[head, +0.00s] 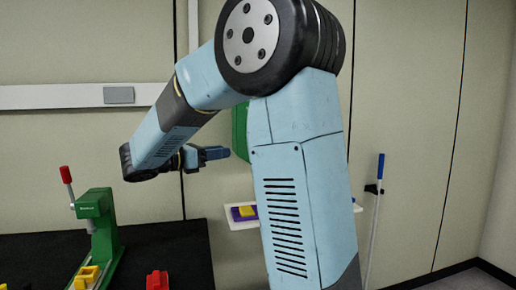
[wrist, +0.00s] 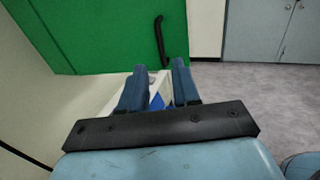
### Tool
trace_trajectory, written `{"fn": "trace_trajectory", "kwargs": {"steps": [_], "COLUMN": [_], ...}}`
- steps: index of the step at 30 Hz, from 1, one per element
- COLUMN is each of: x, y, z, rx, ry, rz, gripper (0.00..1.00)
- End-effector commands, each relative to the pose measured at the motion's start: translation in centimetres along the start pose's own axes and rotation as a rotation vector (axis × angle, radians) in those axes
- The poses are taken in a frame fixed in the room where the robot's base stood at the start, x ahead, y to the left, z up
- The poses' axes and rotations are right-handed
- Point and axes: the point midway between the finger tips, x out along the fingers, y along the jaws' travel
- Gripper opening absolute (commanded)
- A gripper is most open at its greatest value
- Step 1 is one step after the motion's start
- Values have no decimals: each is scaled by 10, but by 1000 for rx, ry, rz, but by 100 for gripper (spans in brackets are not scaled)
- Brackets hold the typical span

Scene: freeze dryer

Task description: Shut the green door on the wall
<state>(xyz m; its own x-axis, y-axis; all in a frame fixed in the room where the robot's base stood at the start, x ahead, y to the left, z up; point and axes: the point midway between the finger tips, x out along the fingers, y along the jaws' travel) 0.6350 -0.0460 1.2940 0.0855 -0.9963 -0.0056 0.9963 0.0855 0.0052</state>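The green door (wrist: 95,35) fills the upper left of the wrist view, with a black handle (wrist: 159,40) near its right edge. It appears to stand out from the pale wall, swung open. In the head view only a green strip of it (head: 240,130) shows; my arm hides the rest. My gripper (wrist: 160,85) has its two blue fingers apart with nothing held between them. The fingertips appear just below the handle in the wrist view; I cannot tell the distance. In the head view my gripper (head: 216,153) points right, towards the green strip.
A white shelf (head: 242,224) with purple and yellow items is below my gripper. A green press with a red-knobbed lever (head: 100,225) stands on the black table (head: 180,255) at left. A blue-topped pole (head: 376,210) leans at right. Grey floor (wrist: 265,95) is clear.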

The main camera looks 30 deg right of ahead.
Motion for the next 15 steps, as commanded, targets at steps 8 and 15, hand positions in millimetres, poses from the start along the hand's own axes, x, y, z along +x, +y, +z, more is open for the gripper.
{"fn": "trace_trajectory", "kwargs": {"steps": [8, 15], "x": [30, 72], "y": [0, 1], "z": [1, 1], "rx": [-3, -4], "ry": [-8, -7], "rz": [-3, -1], "gripper": [31, 31]}}
